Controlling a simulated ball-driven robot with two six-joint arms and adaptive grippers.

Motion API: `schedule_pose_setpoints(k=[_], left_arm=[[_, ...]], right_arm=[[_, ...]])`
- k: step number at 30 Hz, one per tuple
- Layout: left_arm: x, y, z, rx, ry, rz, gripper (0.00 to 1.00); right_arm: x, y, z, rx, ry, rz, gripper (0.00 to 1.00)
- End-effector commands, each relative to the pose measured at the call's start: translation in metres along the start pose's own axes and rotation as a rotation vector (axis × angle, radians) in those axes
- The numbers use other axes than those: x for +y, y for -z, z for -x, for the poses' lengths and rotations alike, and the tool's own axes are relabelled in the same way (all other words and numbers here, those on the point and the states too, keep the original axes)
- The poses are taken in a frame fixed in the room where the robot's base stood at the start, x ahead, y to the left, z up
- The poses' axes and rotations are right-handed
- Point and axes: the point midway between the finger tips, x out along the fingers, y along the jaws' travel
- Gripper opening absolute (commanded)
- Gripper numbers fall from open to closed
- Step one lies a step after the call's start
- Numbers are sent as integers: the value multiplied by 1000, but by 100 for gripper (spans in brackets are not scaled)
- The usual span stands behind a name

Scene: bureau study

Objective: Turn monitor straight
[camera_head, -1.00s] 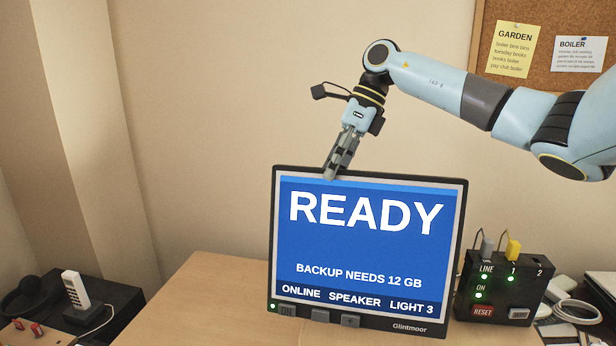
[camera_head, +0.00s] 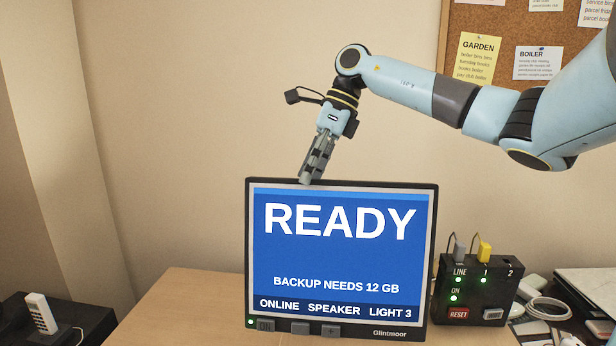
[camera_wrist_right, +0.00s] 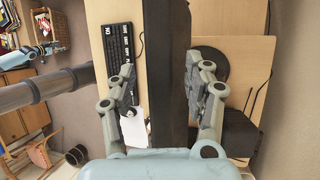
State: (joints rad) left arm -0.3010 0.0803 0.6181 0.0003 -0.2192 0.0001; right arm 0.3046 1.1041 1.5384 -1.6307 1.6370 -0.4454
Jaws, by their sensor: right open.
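The monitor (camera_head: 340,250) stands on the desk, with its lit blue screen reading READY. In the head view its front faces me nearly square on. My right gripper (camera_head: 308,181) comes down at its top edge, left of the middle. In the right wrist view the right gripper (camera_wrist_right: 165,78) is open, one finger on each side of the monitor's dark top edge (camera_wrist_right: 167,40). Gaps show beside the edge; I cannot tell whether either finger touches. A small pale blue part at the wrist view's upper left looks like my left gripper (camera_wrist_right: 48,50); its jaws are unclear.
A black switch box (camera_head: 475,290) with plugged cables stands close to the monitor's right side. A keyboard (camera_wrist_right: 118,50) lies in front of the monitor. The desk (camera_head: 180,300) is bare left of the monitor.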

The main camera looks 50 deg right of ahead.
Motion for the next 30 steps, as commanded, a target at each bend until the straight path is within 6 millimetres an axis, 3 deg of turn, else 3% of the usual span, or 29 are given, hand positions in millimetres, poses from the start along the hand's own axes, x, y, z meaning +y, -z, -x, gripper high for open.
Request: schedule_pose_setpoints(k=[9,15,30], left_arm=[[0,1,0,2,0,0,48],[0,2,0,2,0,0,48],[0,2,0,2,0,0,48]], right_arm=[[-1,0,71,-1,5,0,52],[0,0,100,-2,1,0,52],[0,0,108,0,0,0,52]])
